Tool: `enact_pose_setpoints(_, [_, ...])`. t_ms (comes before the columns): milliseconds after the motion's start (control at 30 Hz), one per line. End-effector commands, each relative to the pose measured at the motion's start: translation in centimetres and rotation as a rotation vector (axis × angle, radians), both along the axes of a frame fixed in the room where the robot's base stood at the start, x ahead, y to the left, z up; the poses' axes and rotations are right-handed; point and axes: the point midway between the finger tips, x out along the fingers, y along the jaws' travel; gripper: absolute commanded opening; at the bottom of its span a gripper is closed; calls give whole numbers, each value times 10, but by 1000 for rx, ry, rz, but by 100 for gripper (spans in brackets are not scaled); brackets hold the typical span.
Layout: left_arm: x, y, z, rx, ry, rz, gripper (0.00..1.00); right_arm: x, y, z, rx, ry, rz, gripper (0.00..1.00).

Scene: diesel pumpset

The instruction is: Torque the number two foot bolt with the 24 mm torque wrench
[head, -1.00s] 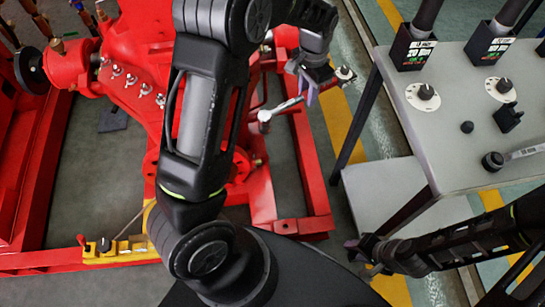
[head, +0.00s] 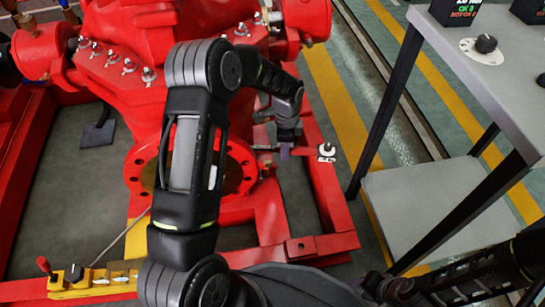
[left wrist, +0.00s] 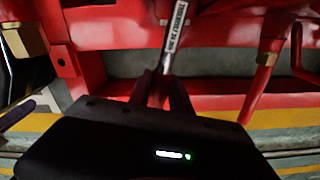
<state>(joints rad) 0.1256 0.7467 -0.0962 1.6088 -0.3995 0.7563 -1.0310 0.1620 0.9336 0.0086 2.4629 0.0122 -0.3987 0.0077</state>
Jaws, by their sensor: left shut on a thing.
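My left gripper (head: 287,150) is over the right side of the red pumpset frame, beside a bolt with a white tag (head: 327,150). I cannot read the tag's number. In the left wrist view the left gripper (left wrist: 163,88) is shut on the torque wrench (left wrist: 176,35), a metal shaft with printed lettering that includes 24 mm. The shaft runs away from the fingers out of the top of the view, so its head is hidden there. In the head view the wrench is mostly hidden. My right gripper (head: 385,287) is low at the right, dark and partly seen.
A grey table (head: 490,75) with a lower shelf (head: 440,205) is at the right. A yellow bar (head: 95,288) lies on the frame at lower left.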

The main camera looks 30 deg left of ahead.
Motion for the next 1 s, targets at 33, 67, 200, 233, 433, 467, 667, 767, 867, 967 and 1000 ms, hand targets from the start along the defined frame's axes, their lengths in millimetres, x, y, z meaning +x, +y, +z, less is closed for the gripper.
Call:
enact_pose_setpoints(33, [1, 0, 0, -1, -3, -3, 0, 1, 0, -1, 0, -1, 0, 36])
enact_pose_setpoints(67, [1, 0, -1, -1, -3, -4, 0, 1, 0, -1, 0, -2, -1, 36])
enact_pose_setpoints(200, [1, 0, -1, 0, -2, -7, 0, 1, 0, -1, 0, -2, -1, 36])
enact_pose_setpoints(233, [1, 0, -1, 0, -2, -7, 0, 1, 0, -1, 0, -2, -1, 36])
enact_pose_setpoints(433, [1, 0, -1, 0, -2, -6, 0, 1, 0, -1, 0, -2, -1, 36])
enact_pose_setpoints(467, [1, 0, -1, 0, -2, -6, 0, 1, 0, -1, 0, -2, -1, 36])
enact_pose_setpoints(667, [0, 1, 0, 0, -1, -5, 0, 0, 0, 2, -1, -1, 0, 36])
enact_pose_setpoints(767, [0, 1, -7, 0, -1, -5, 0, 0, 0, -3, 0, -1, 0, 36])
enact_pose_setpoints(867, [0, 1, -15, -1, 0, -5, 0, 1, 0, -7, 0, -1, -1, 36])
enact_pose_setpoints(967, [0, 1, -24, -1, 0, -5, 0, 2, -1, -12, 1, -2, -2, 36])
enact_pose_setpoints(1000, [0, 0, -29, -1, 0, -5, 0, 2, -1, -15, 2, -3, -3, 36])
